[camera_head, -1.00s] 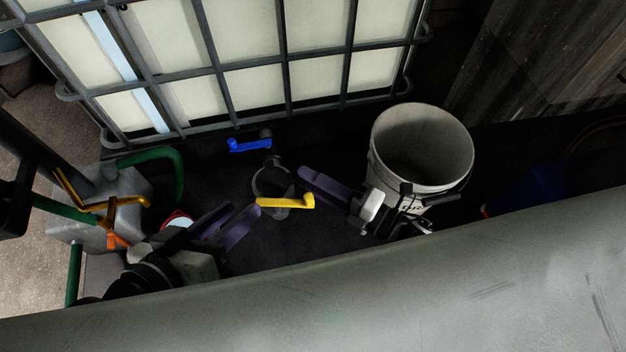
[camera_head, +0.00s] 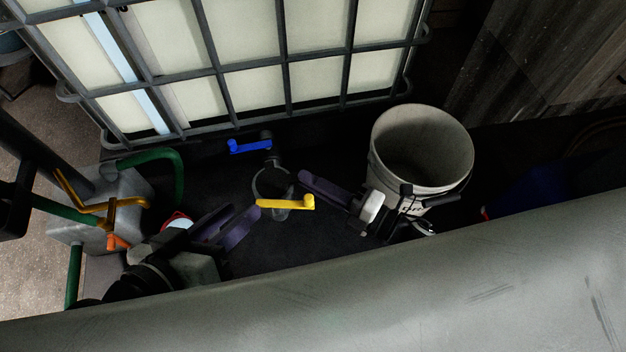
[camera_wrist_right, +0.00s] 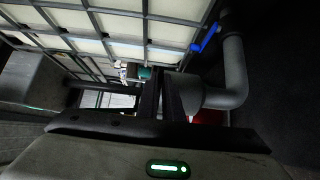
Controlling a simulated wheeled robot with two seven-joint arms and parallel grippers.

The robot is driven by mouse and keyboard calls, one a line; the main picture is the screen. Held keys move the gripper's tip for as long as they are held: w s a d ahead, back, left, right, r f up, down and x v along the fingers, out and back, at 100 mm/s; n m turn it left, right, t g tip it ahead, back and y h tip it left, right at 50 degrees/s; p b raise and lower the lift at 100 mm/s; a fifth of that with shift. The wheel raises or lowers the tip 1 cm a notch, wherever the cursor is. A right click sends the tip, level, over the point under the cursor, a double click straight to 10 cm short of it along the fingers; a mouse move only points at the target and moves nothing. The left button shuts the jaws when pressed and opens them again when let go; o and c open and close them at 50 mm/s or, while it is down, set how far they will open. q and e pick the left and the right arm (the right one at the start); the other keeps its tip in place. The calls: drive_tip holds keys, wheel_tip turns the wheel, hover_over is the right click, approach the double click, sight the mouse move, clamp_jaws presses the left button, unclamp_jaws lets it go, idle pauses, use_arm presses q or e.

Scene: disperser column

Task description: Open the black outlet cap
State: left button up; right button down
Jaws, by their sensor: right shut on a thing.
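The outlet pipe (camera_head: 272,160) drops from the blue-handled valve (camera_head: 250,146) below the caged tank. Its round lower end (camera_head: 270,184) lies left of my right gripper's fingertips. My right gripper (camera_head: 303,175) reaches in from the right with purple fingers. In the right wrist view, the fingers (camera_wrist_right: 161,95) are close together at the mouth of the grey elbow pipe (camera_wrist_right: 234,75). They are shut on what seems to be the black outlet cap, which is mostly hidden and dark. My left gripper (camera_head: 245,215) is open and empty at lower left, its two purple fingers apart.
A yellow-handled valve (camera_head: 287,203) sits just below the pipe end, between the grippers. A white bucket (camera_head: 382,175) stands behind my right gripper. The tank cage (camera_head: 180,73) fills the back. A pale surface (camera_head: 400,285) crosses the front. Green pipes (camera_head: 178,177) stand at left.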

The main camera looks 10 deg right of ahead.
idle(0.8)
